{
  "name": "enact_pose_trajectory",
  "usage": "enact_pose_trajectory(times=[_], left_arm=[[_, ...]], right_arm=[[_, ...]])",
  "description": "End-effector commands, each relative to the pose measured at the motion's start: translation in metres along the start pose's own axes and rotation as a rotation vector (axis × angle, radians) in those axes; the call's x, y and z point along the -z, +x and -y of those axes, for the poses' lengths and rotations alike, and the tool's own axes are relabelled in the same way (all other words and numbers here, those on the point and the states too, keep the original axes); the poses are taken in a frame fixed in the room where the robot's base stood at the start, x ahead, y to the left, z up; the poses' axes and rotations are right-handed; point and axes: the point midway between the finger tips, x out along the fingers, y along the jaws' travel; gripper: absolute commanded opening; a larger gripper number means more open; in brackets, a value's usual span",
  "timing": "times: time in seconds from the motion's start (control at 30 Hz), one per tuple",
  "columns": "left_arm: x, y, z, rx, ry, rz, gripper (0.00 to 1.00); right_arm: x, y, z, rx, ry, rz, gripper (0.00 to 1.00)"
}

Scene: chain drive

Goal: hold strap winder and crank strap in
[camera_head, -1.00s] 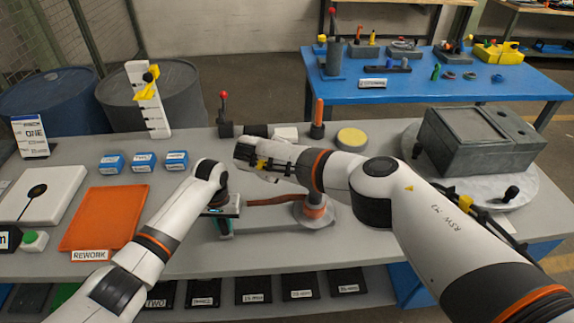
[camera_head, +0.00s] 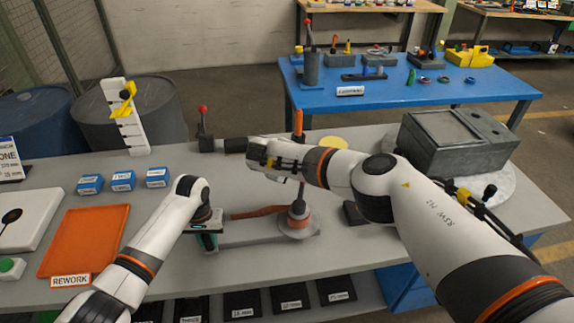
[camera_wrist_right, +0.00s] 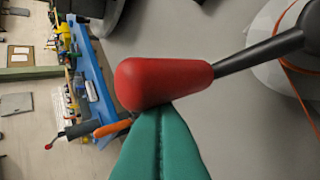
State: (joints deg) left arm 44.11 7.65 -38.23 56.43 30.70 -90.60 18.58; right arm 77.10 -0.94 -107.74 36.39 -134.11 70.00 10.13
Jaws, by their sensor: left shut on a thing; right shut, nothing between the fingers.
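The strap winder has a flat grey base (camera_head: 245,234), a red-orange drum (camera_head: 299,218) at its right end and a brown-orange strap (camera_head: 258,211) running left from the drum. My left gripper (camera_head: 207,241) is shut on the left end of the winder. A dark rod (camera_head: 301,188) rises from the drum behind my right arm. In the right wrist view, a red grip (camera_wrist_right: 162,83) sits on a dark rod. My right gripper (camera_wrist_right: 160,135) is shut with its green fingers right against or just beside this grip; contact is unclear. In the head view its fingers are hidden.
An orange REWORK tray (camera_head: 85,240) and several blue boxes (camera_head: 123,181) lie to the left. A red-knobbed lever (camera_head: 203,120) and an upright orange handle (camera_head: 298,123) stand behind. A grey machine box (camera_head: 447,140) stands at right. Bare bench shows in front of the winder.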

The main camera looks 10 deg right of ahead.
Motion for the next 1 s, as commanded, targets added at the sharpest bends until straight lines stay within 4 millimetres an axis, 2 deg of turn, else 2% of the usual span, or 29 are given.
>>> enact_pose_trajectory(times=[0.3,1.0], left_arm=[[0.0012,0.0013,-0.0014,-0.005,0.001,-0.005,0.0],[0.0014,0.0015,-0.0014,-0.005,0.002,-0.005,0.0]], right_arm=[[-0.0086,0.0055,-0.0052,-0.003,0.022,0.026,0.0],[-0.0082,0.0053,-0.0045,-0.001,0.023,0.027,0.0]])
